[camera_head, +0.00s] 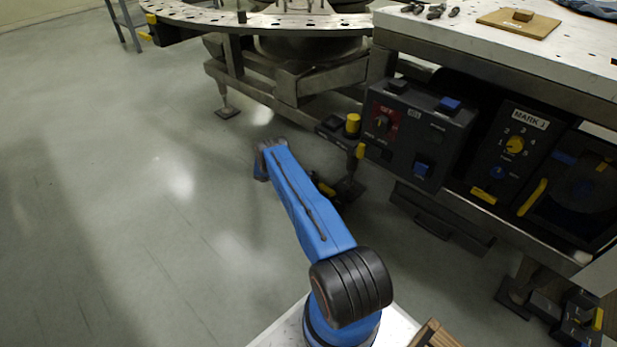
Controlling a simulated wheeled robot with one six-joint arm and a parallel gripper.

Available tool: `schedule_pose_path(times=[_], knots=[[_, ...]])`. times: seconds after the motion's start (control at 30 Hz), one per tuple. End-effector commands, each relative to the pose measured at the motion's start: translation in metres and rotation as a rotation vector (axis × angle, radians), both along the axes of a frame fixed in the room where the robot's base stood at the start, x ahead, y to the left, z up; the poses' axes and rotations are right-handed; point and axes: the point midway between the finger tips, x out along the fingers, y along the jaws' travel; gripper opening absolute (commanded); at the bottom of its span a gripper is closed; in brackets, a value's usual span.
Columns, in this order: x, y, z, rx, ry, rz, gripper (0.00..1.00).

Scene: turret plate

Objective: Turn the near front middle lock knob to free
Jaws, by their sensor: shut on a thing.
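A yellow knob (352,124) stands on a dark block at the left end of the bench front, below the turret plate's frame. A second yellow piece (360,150) is just below it. I cannot read the position of either. My blue arm reaches up and left from its base and bends at its far end, left of these pieces. My gripper is not clearly visible; the arm hides what lies past the bend. Dark and yellow parts (323,186) show low beside the arm, and I cannot tell what they belong to.
The round turret plate (215,18) is at the top. A red-marked control box (412,135) and a MARK panel (512,150) with a yellow dial hang under the bench top (480,40). A metal foot (228,112) stands on the floor. The floor (110,200) at left is clear.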

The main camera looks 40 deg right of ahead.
Motion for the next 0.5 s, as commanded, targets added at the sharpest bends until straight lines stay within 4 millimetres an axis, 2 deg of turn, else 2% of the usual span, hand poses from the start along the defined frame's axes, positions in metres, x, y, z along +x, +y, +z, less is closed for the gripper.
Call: schedule_pose_path(times=[0.5], knots=[[-0.0006,-0.0001,0.0001,0.000,0.002,-0.043,0.11]])
